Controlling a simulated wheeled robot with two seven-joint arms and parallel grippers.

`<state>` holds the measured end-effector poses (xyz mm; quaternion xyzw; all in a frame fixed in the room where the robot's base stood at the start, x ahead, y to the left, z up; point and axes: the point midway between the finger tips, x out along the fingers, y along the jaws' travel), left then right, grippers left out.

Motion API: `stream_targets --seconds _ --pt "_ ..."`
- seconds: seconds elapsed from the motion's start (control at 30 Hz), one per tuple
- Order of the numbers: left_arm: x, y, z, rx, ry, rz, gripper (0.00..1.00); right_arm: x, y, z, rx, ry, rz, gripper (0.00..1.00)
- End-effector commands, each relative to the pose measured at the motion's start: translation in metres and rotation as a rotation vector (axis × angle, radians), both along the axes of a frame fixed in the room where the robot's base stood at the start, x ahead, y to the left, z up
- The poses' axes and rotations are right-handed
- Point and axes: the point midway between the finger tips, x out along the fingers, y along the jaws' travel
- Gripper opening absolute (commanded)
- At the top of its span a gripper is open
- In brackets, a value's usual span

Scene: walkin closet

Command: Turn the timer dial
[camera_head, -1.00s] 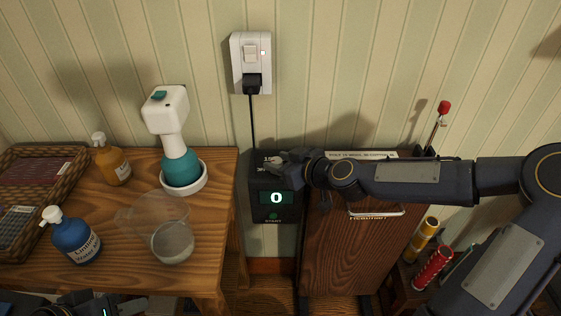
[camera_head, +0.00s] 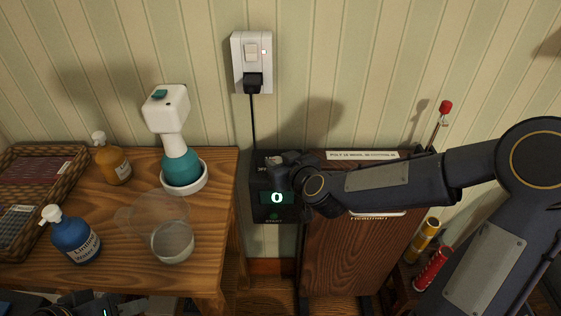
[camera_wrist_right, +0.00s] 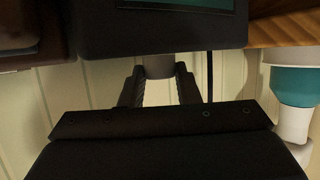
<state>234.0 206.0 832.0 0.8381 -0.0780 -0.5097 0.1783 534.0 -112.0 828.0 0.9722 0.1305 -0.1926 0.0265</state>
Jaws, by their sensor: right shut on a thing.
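The timer is a black box (camera_head: 262,211) between the wooden table and the brown wooden cabinet. Its green display (camera_head: 277,198) reads 0, and a green mark labelled START sits below it. In the right wrist view the underside-up box (camera_wrist_right: 160,38) fills the top, with the grey round dial (camera_wrist_right: 158,66) projecting from it. My right gripper (camera_wrist_right: 158,77) has one finger on each side of the dial and is shut on it. In the head view the right gripper (camera_head: 281,164) largely hides the dial. My left gripper (camera_head: 82,303) shows only partly at the bottom left edge; its fingers are unclear.
The wooden table (camera_head: 215,240) holds a teal-and-white device (camera_head: 181,165), a clear cup (camera_head: 172,243), a blue bottle (camera_head: 74,236), an amber bottle (camera_head: 112,165) and a wicker basket (camera_head: 72,172). A power cord runs up to a wall socket (camera_head: 251,62). The brown cabinet (camera_head: 340,255) stands close right.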

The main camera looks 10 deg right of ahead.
Motion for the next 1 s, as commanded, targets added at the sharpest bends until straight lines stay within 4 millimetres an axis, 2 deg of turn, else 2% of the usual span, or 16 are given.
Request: stream_targets --seconds 0.03,0.7,1.0 --pt "0.0 0.0 0.004 0.0 0.0 0.0 0.36 -0.001 0.005 0.003 -0.003 -0.001 -0.03 0.06" --pt "0.0 0.0 0.058 0.0 0.0 0.0 0.36 0.0 0.012 0.004 -0.003 0.0 -0.638 0.06" --pt "0.0 0.0 0.076 0.0 0.0 0.0 0.36 0.002 0.013 0.002 0.0 0.001 -0.821 0.06"
